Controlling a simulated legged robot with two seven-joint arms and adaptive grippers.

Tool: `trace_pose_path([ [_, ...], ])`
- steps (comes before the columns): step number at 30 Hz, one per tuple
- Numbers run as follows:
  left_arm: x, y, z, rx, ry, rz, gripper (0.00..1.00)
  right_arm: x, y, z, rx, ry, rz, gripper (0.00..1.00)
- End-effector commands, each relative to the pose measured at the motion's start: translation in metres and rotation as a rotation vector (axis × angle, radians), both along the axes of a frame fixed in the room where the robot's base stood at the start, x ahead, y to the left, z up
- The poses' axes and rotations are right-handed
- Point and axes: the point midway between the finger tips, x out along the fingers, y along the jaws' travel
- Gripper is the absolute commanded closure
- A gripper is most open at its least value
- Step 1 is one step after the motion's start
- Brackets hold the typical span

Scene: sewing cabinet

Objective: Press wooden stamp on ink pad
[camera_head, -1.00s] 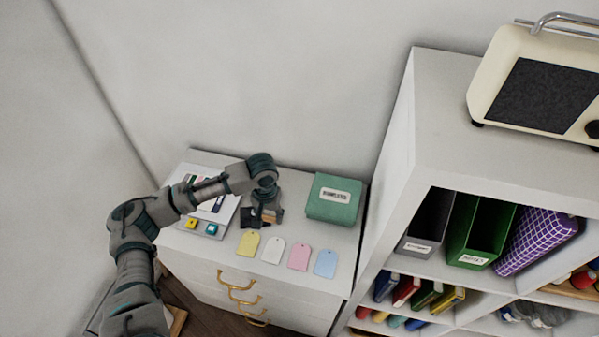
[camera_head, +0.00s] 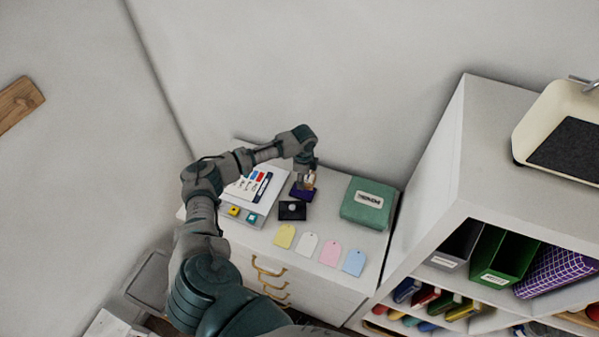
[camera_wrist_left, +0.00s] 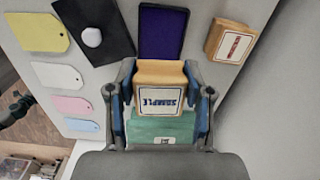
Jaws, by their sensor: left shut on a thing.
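My left gripper (camera_head: 308,178) is shut on a wooden stamp (camera_wrist_left: 160,88) with a white label reading SAMPLE. The purple ink pad (camera_head: 301,194) lies open on the white cabinet top, and the stamp is over or beside its right part in the head view. In the wrist view the pad (camera_wrist_left: 160,34) lies just beyond the stamp; I cannot tell whether they touch. The black lid (camera_head: 292,211) with a pale knob lies in front of the pad. A second wooden stamp (camera_wrist_left: 230,41) with a red mark sits right of the pad in the wrist view.
A green box (camera_head: 368,203) stands right of the pad. Yellow (camera_head: 284,236), white (camera_head: 307,245), pink (camera_head: 330,253) and blue (camera_head: 353,262) tags lie along the front. A tall shelf (camera_head: 440,190) stands at right.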

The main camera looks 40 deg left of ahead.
Motion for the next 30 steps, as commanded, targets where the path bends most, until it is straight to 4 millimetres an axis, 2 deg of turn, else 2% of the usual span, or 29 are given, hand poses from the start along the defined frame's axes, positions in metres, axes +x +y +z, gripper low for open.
trace_pose_path([
  [4,-0.003,0.015,-0.001,-0.002,-0.001,-0.065,0.84,-0.001,0.000,0.005,0.000,0.001,0.000,0.60],
  [11,-0.003,0.016,-0.007,-0.002,-0.001,-0.079,0.84,-0.004,0.001,-0.001,0.002,0.006,-0.001,0.60],
  [19,-0.003,0.015,-0.021,-0.001,0.000,-0.078,0.84,-0.005,0.009,-0.017,0.010,0.007,-0.002,0.60],
  [30,-0.003,0.016,-0.043,0.000,-0.001,-0.077,0.84,-0.006,0.006,-0.042,0.007,0.010,0.000,0.60],
])
